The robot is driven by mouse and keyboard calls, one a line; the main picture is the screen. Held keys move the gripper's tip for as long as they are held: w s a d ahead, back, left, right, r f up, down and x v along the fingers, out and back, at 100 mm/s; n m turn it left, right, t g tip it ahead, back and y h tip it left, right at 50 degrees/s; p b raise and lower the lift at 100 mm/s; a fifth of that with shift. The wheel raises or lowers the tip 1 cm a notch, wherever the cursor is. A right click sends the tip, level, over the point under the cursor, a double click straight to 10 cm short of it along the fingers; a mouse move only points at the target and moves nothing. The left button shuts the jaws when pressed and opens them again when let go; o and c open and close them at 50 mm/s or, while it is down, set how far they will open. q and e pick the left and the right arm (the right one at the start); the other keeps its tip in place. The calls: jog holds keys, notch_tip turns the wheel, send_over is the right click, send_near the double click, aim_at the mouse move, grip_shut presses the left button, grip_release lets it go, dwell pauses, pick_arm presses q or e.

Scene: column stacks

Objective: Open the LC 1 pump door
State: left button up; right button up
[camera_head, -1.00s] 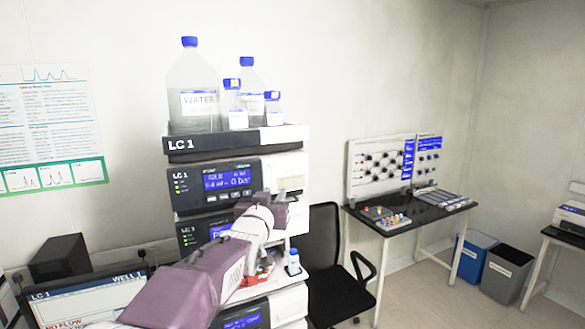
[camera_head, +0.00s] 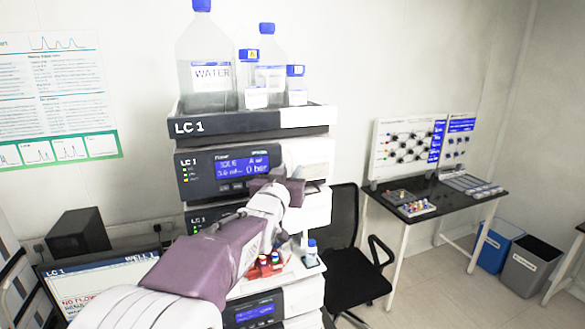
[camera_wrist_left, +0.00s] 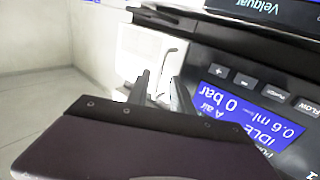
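The LC 1 pump (camera_head: 198,172) is the dark-fronted module with a blue lit display, under the bottle tray of the stack. Its white door panel (camera_head: 312,152) is at the right of its front and looks closed. In the left wrist view, which is turned upside down, the white door (camera_wrist_left: 150,50) shows a thin dark curved handle or slot. My left gripper (camera_wrist_left: 161,93) is open, with its two dark fingers apart in front of the door's edge and nothing seen between them. In the head view my purple-and-white left arm hides the fingers. My right gripper is not in view.
Bottles, including one marked WATER (camera_head: 208,88), stand on the tray (camera_head: 235,126) atop the stack. Red-capped vials (camera_head: 265,265) and a small bottle (camera_head: 311,254) sit lower. A black chair (camera_head: 350,250) is right of the stack; a monitor (camera_head: 95,285) is at left.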

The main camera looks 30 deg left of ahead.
pick_arm(q)
jog(key=shift+d, duration=0.15)
jog(key=shift+w, duration=0.1)
jog(key=shift+c, duration=1.2)
jog(key=shift+w+f, duration=0.15)
grip_shut()
jog(key=shift+f, duration=0.1)
